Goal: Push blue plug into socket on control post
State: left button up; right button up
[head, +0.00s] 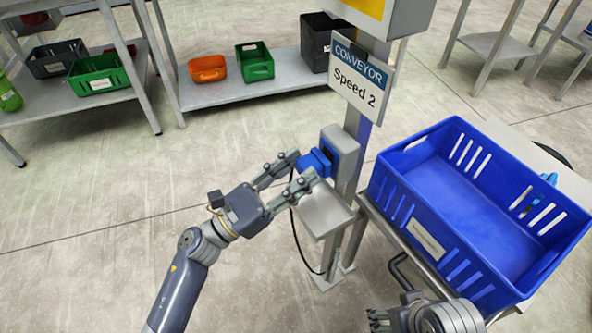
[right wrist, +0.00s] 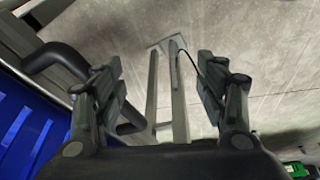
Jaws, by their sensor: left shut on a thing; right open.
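The blue plug (head: 312,163) is between the fingers of my left gripper (head: 301,167), which is shut on it. A black cable (head: 297,238) hangs below. The grey socket box (head: 343,152) is mounted on the control post (head: 363,120), just right of the plug. The plug points at the socket's blue face and is very close to it; I cannot tell whether it touches or enters. My right gripper (head: 378,318) is at the bottom edge of the head view, below the blue crate. In the right wrist view it (right wrist: 158,85) is open and empty.
A small grey shelf (head: 325,211) sits below the socket. The large blue crate (head: 402,208) stands on a frame to the right. A "CONVEYOR Speed 2" sign (head: 360,80) hangs on the post. Racks with bins stand at the back left. The floor at left is clear.

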pick_arm(q)
jog(key=shift+w+d, duration=0.25)
jog(key=shift+d, duration=0.2)
jog(key=o, duration=1.1)
jog(key=shift+o, duration=0.2)
jog(key=shift+a+f, duration=0.1)
jog(key=shift+s+a+f, duration=0.15)
jog(key=shift+s+a, duration=0.05)
jog(key=shift+a, duration=0.05)
jog(key=v, duration=1.1)
